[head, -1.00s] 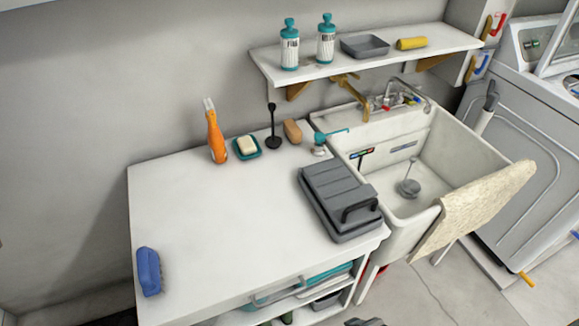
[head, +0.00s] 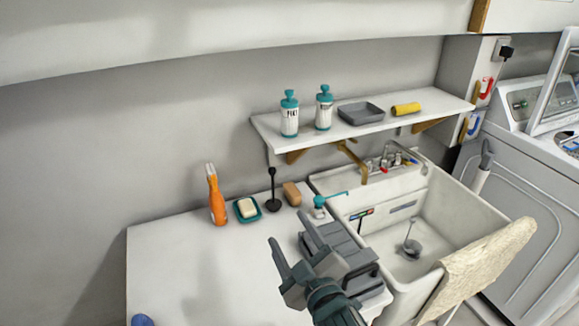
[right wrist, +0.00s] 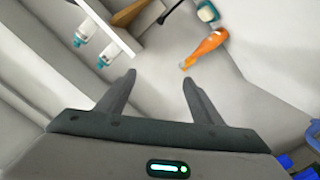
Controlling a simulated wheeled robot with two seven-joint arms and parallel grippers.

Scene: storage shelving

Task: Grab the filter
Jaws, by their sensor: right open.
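A small grey piece with an upright stem (head: 411,247) stands in the sink basin (head: 455,212) at its drain. It is the thing most like a filter, but I cannot tell for sure. My right gripper (head: 288,227) is open and empty, raised over the counter in front of the grey lidded box, left of the sink and apart from the stemmed piece. In the right wrist view its two fingers (right wrist: 159,77) are spread with nothing between them, and the sink piece does not show there. My left gripper is not in view.
The counter (head: 165,265) holds an orange bottle (head: 216,200), soap dish (head: 247,208), black stemmed tool (head: 273,195), brown block (head: 292,194) and grey box (head: 345,250). A wall shelf (head: 375,127) overhangs behind the sink. A cloth (head: 490,258) covers its front right rim.

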